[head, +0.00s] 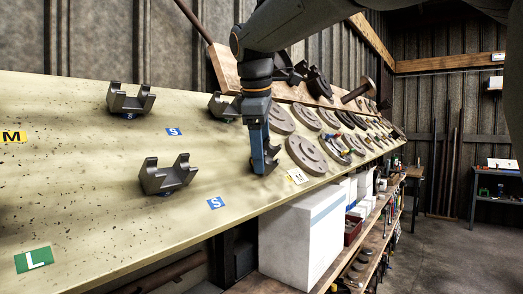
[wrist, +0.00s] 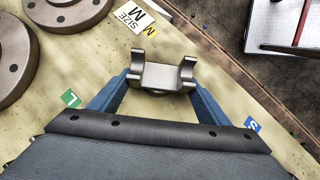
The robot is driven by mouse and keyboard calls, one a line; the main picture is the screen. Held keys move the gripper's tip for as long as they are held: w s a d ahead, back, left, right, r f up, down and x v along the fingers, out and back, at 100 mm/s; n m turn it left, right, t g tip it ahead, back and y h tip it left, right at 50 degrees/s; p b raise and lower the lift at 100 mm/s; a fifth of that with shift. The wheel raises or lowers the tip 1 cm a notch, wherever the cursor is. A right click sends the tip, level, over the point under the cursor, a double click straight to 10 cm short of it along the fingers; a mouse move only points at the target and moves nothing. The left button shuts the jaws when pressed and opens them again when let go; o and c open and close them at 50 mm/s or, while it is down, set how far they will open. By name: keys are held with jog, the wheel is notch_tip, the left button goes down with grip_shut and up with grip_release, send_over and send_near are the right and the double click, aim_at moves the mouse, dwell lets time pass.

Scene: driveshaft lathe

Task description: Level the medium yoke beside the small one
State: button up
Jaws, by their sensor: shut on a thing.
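My gripper (head: 262,168) is at the right part of the pale sloping board, with its blue fingers pointing down. In the wrist view its fingers (wrist: 163,84) are shut on a grey U-shaped yoke (wrist: 160,73), one finger at each side, beside a "SIZE M" card (wrist: 133,17). In the head view that yoke is mostly hidden by the fingers. Two other yokes stand prongs up to the left, a front one (head: 167,176) and a back one (head: 130,101). Another yoke (head: 222,107) is partly hidden behind my arm. I cannot tell their sizes for certain.
The board (head: 80,190) carries blue S tags (head: 216,202), a yellow M tag (head: 12,137) and a green L tag (head: 35,260). Round flanges (head: 306,155) lie close right of my gripper. A white box (head: 300,240) stands below the front edge.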

jog(key=shift+r+m+g+p, duration=0.1)
jog(key=shift+m+g+p, duration=0.35)
jog(key=shift+p, duration=0.9)
jog(key=shift+f+m+g+y+p, duration=0.3)
jog(key=shift+m+g+p, duration=0.55)
jog(key=shift+p, duration=1.3)
